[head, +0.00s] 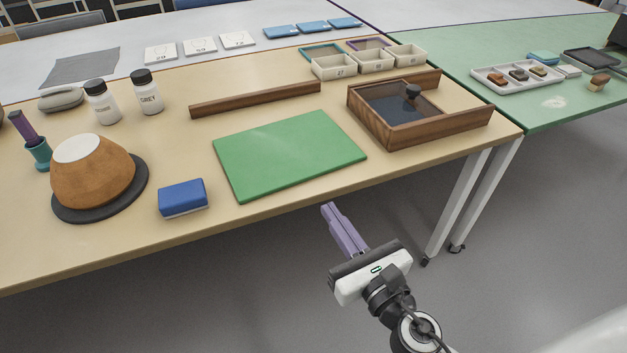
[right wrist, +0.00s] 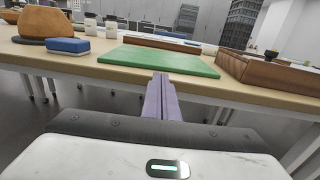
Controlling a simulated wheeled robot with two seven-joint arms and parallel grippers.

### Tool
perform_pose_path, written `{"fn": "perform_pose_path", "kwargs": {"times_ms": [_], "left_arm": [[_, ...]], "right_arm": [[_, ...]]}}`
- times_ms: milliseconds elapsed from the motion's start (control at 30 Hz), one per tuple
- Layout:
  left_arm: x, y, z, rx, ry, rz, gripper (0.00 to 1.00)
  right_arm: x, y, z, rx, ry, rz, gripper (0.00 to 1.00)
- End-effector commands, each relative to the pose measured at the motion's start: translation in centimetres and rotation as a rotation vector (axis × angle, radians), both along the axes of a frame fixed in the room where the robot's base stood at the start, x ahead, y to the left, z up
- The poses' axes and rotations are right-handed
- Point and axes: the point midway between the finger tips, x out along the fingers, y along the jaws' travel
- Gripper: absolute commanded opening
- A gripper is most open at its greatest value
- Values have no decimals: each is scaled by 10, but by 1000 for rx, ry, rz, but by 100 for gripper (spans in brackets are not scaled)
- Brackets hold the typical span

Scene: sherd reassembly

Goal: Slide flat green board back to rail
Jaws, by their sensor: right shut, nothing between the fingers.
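The flat green board (head: 288,155) lies flat on the wooden table near its front edge, slightly turned. The brown wooden rail (head: 256,99) lies behind it, with a strip of bare table between them. My right gripper (head: 330,208) is shut and empty, in front of the table edge and apart from the board. In the right wrist view the shut purple fingers (right wrist: 161,80) point at the front edge of the board (right wrist: 160,61). The rail (right wrist: 165,43) shows behind the board there. My left gripper is not in view.
A wooden box with a dark panel (head: 402,112) stands right of the board. A blue block (head: 182,197) and an orange-brown pot on a dark disc (head: 92,172) are at the left. Two bottles (head: 147,95) stand left of the rail. Small trays (head: 334,68) are behind.

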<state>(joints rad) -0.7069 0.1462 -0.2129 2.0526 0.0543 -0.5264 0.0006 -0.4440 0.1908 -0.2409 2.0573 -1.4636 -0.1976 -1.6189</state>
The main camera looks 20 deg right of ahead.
Motion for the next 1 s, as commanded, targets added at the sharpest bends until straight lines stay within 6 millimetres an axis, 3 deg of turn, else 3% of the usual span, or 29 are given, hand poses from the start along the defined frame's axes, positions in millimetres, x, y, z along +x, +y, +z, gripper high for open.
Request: {"fn": "perform_pose_path", "kwargs": {"times_ms": [200, 400, 1000], "left_arm": [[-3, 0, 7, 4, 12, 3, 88], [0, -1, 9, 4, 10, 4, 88], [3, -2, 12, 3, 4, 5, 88]], "right_arm": [[47, 5, 3, 3, -2, 0, 0], [76, 8, 1, 3, 0, 0, 0], [90, 3, 0, 3, 1, -11, 0]]}}
